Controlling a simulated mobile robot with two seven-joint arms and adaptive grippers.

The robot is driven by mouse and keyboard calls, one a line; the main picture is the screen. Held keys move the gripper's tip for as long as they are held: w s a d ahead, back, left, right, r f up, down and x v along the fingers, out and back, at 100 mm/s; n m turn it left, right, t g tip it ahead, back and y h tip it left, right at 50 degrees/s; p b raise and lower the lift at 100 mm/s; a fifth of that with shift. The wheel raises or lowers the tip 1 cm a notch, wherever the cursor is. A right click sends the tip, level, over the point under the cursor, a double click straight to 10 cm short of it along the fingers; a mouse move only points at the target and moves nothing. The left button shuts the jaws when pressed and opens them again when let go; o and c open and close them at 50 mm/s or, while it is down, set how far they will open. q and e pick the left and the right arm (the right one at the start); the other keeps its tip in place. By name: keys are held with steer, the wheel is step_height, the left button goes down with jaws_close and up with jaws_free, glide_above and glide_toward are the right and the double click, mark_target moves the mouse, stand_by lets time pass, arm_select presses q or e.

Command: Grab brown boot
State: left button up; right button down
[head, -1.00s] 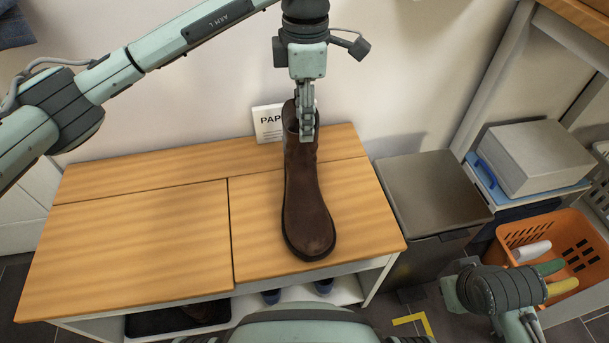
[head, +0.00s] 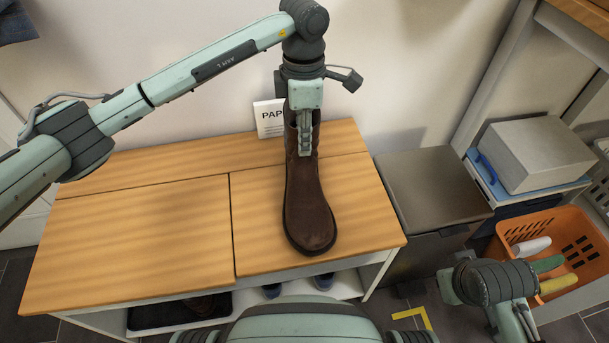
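The brown boot (head: 308,205) stands upright on the right part of the wooden bench top (head: 130,235), its toe toward me. My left gripper (head: 305,150) points down at the boot's shaft from above. One finger shows in front of the shaft. The other finger is hidden, so I cannot tell whether the fingers are closed on the boot. The gripper body covers much of the boot's top opening. My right arm shows at the lower right, but its gripper is not in view.
A white card (head: 268,118) stands behind the boot near the wall. A dark bin (head: 430,190) stands right of the bench. An orange basket (head: 540,225) and a grey box (head: 537,155) are further right. The bench's left part is clear.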

arm_select(q)
jaws_close()
arm_select(e)
steer(key=shift+s, duration=0.15)
steer(key=shift+s+f, duration=0.15)
arm_select(q)
steer(key=shift+r, duration=0.15)
